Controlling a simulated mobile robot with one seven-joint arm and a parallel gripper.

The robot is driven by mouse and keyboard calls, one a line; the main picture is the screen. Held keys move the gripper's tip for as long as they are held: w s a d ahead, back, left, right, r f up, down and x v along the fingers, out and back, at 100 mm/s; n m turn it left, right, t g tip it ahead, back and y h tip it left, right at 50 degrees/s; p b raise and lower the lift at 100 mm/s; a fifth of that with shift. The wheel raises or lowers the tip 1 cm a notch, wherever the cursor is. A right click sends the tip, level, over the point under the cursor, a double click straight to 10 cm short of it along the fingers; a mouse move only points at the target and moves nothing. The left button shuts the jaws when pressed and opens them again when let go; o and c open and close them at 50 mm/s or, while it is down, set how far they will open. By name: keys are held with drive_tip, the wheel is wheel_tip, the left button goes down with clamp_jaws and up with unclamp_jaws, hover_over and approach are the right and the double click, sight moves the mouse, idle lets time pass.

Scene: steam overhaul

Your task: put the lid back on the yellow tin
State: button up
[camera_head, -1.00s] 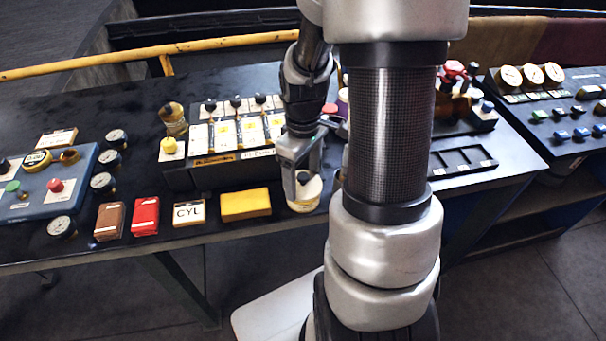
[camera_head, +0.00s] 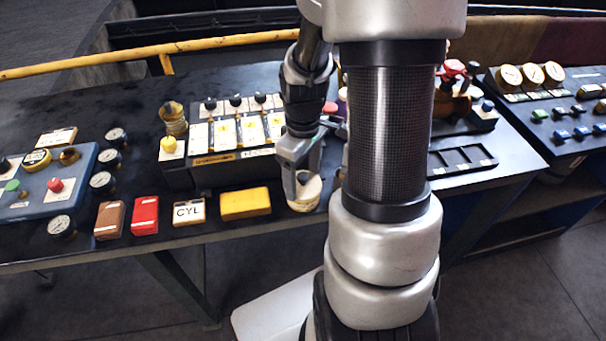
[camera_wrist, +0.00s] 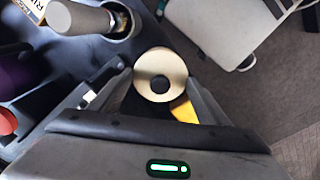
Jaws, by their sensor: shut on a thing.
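A yellow rectangular block or tin (camera_head: 245,204) lies near the table's front edge in the head view. I cannot make out an opening in it. My gripper (camera_head: 305,190) points down just right of it, shut on a round cream piece (camera_head: 307,196). In the wrist view this piece (camera_wrist: 148,86) shows as a pale ring with a dark centre, between my fingertips (camera_wrist: 159,84). I cannot tell whether it is the lid. A yellow patch (camera_wrist: 184,110) shows beside the right finger. How high the piece is above the table is unclear.
A white block marked CYL (camera_head: 188,211), a red block (camera_head: 145,215) and a brown block (camera_head: 110,220) line up left of the yellow one. A switch panel (camera_head: 215,175) stands behind.

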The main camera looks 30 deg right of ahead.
drive_tip(key=o, duration=1.4)
drive_tip(key=shift+c, duration=0.2)
drive_tip(key=shift+r+p, duration=2.9)
drive_tip(key=shift+r, duration=0.65)
drive_tip(key=shift+c, duration=0.3)
clamp_jaws()
